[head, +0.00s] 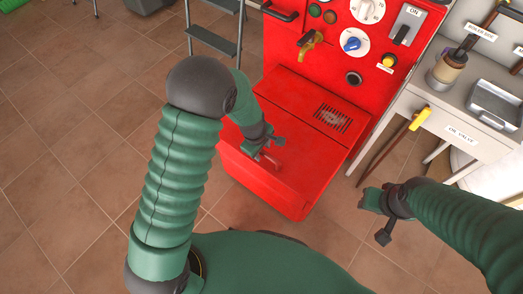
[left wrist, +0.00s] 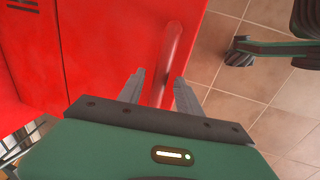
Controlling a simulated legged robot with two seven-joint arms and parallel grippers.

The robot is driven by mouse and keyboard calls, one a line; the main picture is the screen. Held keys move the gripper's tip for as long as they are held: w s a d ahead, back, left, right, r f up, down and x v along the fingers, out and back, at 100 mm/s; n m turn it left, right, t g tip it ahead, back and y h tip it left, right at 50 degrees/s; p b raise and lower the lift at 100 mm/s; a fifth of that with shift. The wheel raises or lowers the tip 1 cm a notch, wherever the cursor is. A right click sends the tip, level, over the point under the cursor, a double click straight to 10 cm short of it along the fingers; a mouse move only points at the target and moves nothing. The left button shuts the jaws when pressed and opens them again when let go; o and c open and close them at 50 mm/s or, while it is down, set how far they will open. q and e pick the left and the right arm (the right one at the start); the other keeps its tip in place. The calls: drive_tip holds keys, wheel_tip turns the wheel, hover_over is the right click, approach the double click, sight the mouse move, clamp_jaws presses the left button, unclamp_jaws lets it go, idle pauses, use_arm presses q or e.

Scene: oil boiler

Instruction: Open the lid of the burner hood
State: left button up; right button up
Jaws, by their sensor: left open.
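The burner hood (head: 300,205) is the red box at the bottom front of the red boiler; it also shows in the left wrist view (left wrist: 110,60). Its lid looks closed. A red bar handle (left wrist: 171,50) stands out from the hood. My left gripper (head: 262,150) is open at the hood's handle. In the left wrist view its two fingers (left wrist: 157,90) stand on either side of the bar, with gaps visible. My right gripper (head: 376,215) is to the right of the hood, over the floor, away from it; its finger opening is unclear.
The boiler's control panel (head: 345,45) with knobs and buttons rises behind the hood. A vent grille (head: 332,119) is on the red top surface. A workbench (head: 440,115) with tools stands at the right. A step ladder (head: 215,45) stands behind left. Tiled floor at left is clear.

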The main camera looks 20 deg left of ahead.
use_arm(q)
clamp_jaws()
idle(1.4)
